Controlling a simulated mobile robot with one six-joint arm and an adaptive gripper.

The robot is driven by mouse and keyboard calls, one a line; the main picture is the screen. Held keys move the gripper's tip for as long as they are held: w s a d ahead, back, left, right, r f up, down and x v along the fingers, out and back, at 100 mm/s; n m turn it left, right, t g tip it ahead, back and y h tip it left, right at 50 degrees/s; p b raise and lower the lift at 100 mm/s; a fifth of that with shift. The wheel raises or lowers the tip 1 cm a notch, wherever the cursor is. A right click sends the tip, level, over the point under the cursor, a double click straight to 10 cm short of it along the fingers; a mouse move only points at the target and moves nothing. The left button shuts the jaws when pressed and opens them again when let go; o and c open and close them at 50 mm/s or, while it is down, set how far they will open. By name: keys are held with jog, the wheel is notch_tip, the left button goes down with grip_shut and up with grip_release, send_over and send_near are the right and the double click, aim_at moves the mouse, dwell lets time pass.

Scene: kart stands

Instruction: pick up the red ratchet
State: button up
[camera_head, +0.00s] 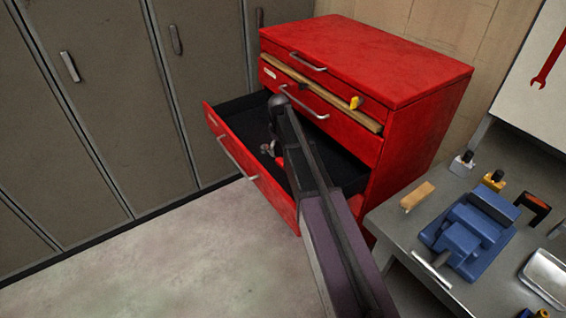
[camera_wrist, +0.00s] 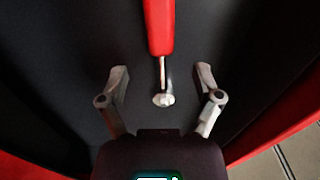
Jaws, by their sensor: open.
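The red ratchet (camera_wrist: 158,30) lies on the dark floor of the open drawer in the wrist view. Its red handle is at the top and its silver head (camera_wrist: 162,99) points down the picture. My gripper (camera_wrist: 161,76) is open, with one finger on each side of the ratchet's metal shaft and head, apart from both. In the head view a small red part of the ratchet (camera_head: 280,162) shows in the drawer beside my arm, which hides much of it. My gripper (camera_head: 268,149) is partly hidden there too.
The open drawer (camera_head: 239,165) belongs to a red tool cabinet (camera_head: 370,60); its walls surround my gripper. Grey lockers (camera_head: 100,90) stand to the left. A workbench (camera_head: 400,222) with a blue vise (camera_head: 470,232) is at the right. The floor (camera_head: 190,250) in front is clear.

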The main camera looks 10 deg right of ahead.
aim_at(280, 159)
jog(key=shift+f+b, duration=2.6)
jog(key=shift+b, duration=0.05)
grip_shut()
